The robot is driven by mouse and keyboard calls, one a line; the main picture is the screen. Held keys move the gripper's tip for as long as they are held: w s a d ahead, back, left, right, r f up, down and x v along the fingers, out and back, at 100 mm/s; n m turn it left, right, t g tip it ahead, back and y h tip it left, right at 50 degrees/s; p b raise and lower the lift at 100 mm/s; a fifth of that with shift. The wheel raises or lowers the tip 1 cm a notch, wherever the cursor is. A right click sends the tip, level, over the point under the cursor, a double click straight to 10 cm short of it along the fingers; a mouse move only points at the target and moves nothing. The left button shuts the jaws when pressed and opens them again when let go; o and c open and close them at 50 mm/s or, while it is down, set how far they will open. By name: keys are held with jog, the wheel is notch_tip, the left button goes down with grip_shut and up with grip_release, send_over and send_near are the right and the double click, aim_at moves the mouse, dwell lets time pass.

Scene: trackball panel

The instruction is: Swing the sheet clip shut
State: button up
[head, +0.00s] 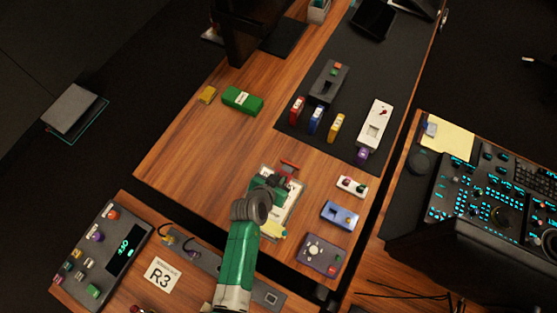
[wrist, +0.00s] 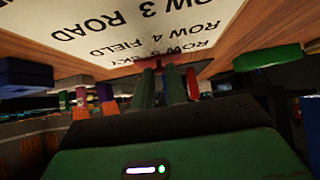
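The sheet clip (head: 289,167) is a red bar at the top end of a white printed sheet (head: 289,213) on the wooden desk. In the head view my gripper (head: 283,183) is over the upper part of the sheet, close below the clip. In the wrist view my two green fingers (wrist: 160,88) stand a little apart, with a narrow gap between them. A dark red part, probably the clip (wrist: 158,66), shows just beyond the fingertips at the sheet's edge. I cannot tell whether they touch. My arm and gripper hide part of the sheet.
A green box (head: 242,100) and several coloured blocks stand farther back. The desk left of the sheet is clear.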

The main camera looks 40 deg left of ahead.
jog(key=o, duration=0.4)
jog(key=shift+c, duration=0.2)
jog(key=p+v, duration=0.1)
jog(key=v, duration=0.6)
jog(key=shift+s+r+p, duration=0.25)
jog(key=shift+r+p, duration=0.05)
jog(key=shift+p, duration=0.1)
